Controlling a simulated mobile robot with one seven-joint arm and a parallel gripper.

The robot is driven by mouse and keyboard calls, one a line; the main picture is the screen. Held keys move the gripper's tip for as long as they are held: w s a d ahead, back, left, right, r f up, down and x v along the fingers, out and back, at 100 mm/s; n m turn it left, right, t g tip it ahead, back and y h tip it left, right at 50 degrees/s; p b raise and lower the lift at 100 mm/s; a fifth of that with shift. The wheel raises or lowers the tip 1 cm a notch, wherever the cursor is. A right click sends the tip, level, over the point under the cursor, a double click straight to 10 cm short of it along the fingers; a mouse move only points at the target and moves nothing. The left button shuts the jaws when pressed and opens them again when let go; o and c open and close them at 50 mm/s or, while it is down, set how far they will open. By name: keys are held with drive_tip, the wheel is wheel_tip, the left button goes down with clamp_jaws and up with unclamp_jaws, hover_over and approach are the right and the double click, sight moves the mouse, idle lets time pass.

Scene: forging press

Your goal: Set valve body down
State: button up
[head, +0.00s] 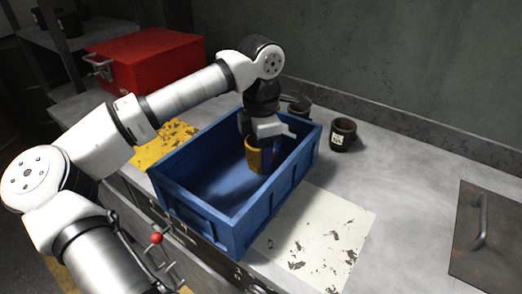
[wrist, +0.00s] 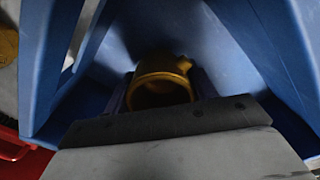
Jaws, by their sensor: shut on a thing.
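The valve body is a yellow-brown cylindrical part (head: 260,160). It is inside the blue crate (head: 200,213), near the crate's right end in the head view. My gripper (head: 259,145) points down into the crate and is shut on the valve body. In the wrist view the valve body (wrist: 161,80) shows its round open top between the fingers. The fingers are dark and partly hidden. I cannot tell whether the underside of the valve body touches the crate floor.
A dark cup-like part (head: 342,137) stands right of the crate, with another dark part (head: 299,106) behind it. A red toolbox (head: 145,65) is at the back left. A dark plate with a handle (head: 488,235) lies at the right. The crate's left part looks empty.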

drive_tip(key=shift+f, duration=0.2)
drive_tip(key=shift+f, duration=0.1)
drive_tip(key=o, duration=1.3)
drive_tip(key=shift+c, duration=0.2)
wheel_tip(320, 180, up, 12)
